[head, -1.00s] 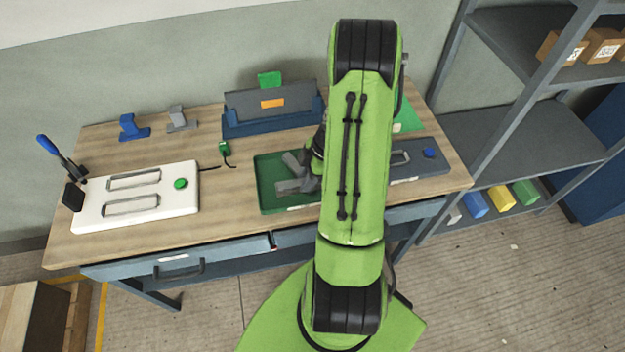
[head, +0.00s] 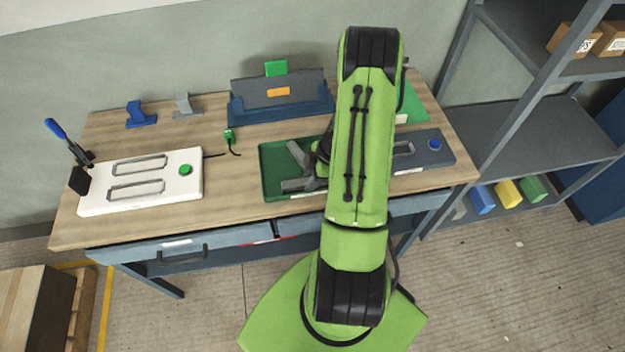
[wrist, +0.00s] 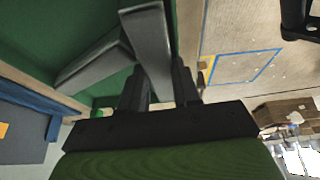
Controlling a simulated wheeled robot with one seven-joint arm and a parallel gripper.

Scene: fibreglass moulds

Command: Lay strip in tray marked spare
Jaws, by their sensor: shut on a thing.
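A green tray (head: 270,175) lies near the front of the bench, partly hidden by my arm. Grey strips show in it: one slants at the upper side (head: 297,153) and one lies lower (head: 298,185). In the wrist view, my gripper (wrist: 160,88) is shut on a grey strip (wrist: 150,42), over or in the green tray (wrist: 45,35). Another grey strip (wrist: 92,64) lies at an angle beside the held one, on the tray floor. In the head view my arm hides most of the gripper. I cannot read any tray marking.
A white fixture (head: 140,182) with two slots and a green button stands at left, with a blue-handled clamp (head: 68,145). A grey-blue fixture (head: 430,158) with a blue button is at right. A dark upright rack (head: 280,108) stands behind the tray. Another green surface (head: 414,108) shows at back right.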

